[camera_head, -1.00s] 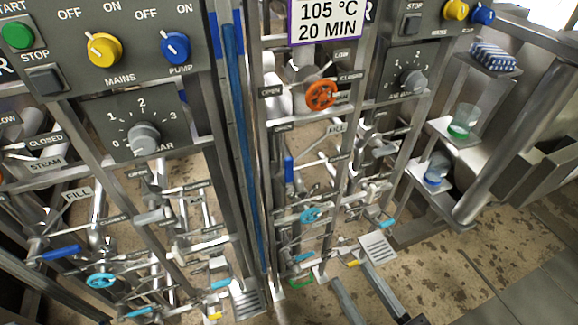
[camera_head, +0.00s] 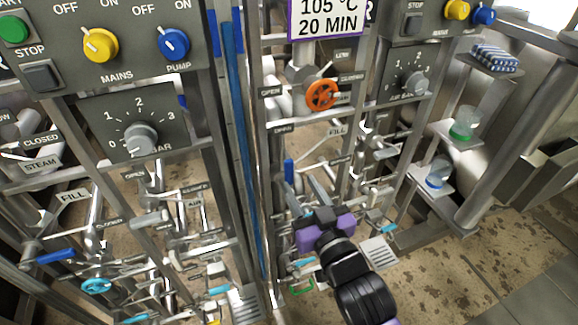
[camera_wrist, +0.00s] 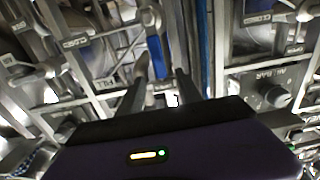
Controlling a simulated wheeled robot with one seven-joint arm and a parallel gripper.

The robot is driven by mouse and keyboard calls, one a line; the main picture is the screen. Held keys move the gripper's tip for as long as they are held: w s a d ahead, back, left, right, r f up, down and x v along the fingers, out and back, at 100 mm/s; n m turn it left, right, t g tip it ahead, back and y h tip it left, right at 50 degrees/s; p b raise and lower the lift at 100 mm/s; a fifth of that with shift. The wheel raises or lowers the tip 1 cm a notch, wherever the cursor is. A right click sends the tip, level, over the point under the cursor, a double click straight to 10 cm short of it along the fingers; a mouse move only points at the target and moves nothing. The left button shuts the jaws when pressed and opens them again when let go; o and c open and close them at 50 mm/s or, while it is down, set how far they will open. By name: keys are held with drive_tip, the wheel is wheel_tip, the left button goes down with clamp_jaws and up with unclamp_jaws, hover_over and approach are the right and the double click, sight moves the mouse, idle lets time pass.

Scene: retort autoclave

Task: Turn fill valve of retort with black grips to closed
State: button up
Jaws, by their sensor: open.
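A blue lever handle (camera_head: 289,172) stands upright on the right-hand retort's pipework, left of and below its FILL label (camera_head: 337,130). In the wrist view, the blue handle (camera_wrist: 157,57) appears between the fingertips, near the FILL label (camera_wrist: 105,86); whether it is at finger depth I cannot tell. My gripper (camera_head: 306,186) is open, with fingers just right of the handle in the head view; its fingers also show in the wrist view (camera_wrist: 160,76). The left-hand retort has its own FILL label (camera_head: 73,196) and a blue lever (camera_head: 56,256) lying nearly level. Black grips are not identifiable.
An orange wheel (camera_head: 322,95) sits above my gripper. Steel uprights and a blue vertical strip (camera_head: 232,100) stand close on the left. A crowd of pipes and small cyan-handled valves surrounds the gripper. Shelves with a green-bottomed beaker (camera_head: 464,124) are at right.

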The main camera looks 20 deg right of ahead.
sight(290, 169)
drive_tip(key=w+p, duration=0.1)
drive_tip(key=w, duration=0.6)
drive_tip(key=shift+w, duration=0.35)
clamp_jaws()
idle(1.1)
